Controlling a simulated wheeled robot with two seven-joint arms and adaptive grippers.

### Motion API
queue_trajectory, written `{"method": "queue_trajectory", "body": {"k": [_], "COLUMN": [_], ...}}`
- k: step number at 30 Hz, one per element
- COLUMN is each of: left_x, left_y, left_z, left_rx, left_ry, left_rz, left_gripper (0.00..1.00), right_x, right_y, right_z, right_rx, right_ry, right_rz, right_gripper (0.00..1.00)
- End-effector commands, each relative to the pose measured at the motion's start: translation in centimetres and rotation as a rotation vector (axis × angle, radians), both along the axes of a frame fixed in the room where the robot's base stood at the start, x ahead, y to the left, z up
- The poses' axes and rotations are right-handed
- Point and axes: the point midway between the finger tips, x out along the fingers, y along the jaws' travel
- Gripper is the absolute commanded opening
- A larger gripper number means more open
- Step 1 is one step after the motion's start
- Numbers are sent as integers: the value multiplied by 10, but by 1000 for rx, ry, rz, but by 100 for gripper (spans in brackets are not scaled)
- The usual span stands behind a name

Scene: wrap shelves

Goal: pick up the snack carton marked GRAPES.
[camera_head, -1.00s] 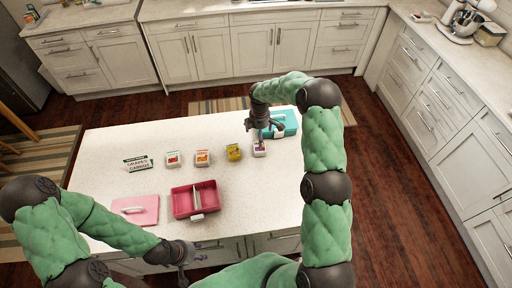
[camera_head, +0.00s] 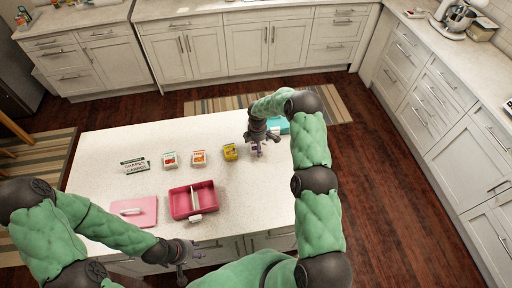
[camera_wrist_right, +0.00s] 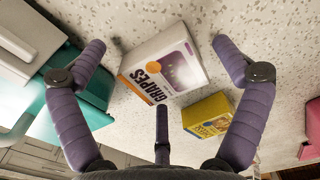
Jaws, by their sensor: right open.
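The snack carton marked GRAPES (camera_wrist_right: 165,68) is white with a purple picture and an orange edge patch. In the right wrist view it lies between the spread fingers of my right gripper (camera_wrist_right: 160,72), with no clear contact visible. In the head view my right gripper (camera_head: 257,146) is low over the carton's place and hides most of it. My left gripper (camera_head: 191,254) is near the counter's front edge, away from the cartons; its finger opening is unclear.
A yellow carton (camera_head: 230,152) stands close beside GRAPES; orange (camera_head: 199,158) and red-white (camera_head: 170,159) cartons stand farther left. A teal box (camera_head: 279,124) is just right of the gripper. A pink divided box (camera_head: 183,204), pink lid (camera_head: 146,218) and printed card (camera_head: 135,165) occupy the left.

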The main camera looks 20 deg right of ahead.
Motion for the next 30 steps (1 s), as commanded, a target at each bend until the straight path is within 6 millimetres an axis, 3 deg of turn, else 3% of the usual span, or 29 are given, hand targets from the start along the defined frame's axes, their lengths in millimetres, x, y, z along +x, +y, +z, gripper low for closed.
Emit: {"method": "queue_trajectory", "body": {"k": [4,12,19,30], "left_x": [0,0,0,0], "left_y": [0,0,0,0], "left_z": [2,2,2,2], "left_rx": [0,0,0,0], "left_ry": [0,0,0,0], "left_rz": [0,0,0,0], "left_gripper": [40,40,40,40], "right_x": [-1,-1,-1,-1], "right_y": [0,0,0,0], "right_z": [-11,-13,-13,-13], "right_rx": [0,0,0,0], "right_ry": [1,1,1,1], "right_rz": [0,0,0,0], "right_gripper": [98,98,33,32]}}
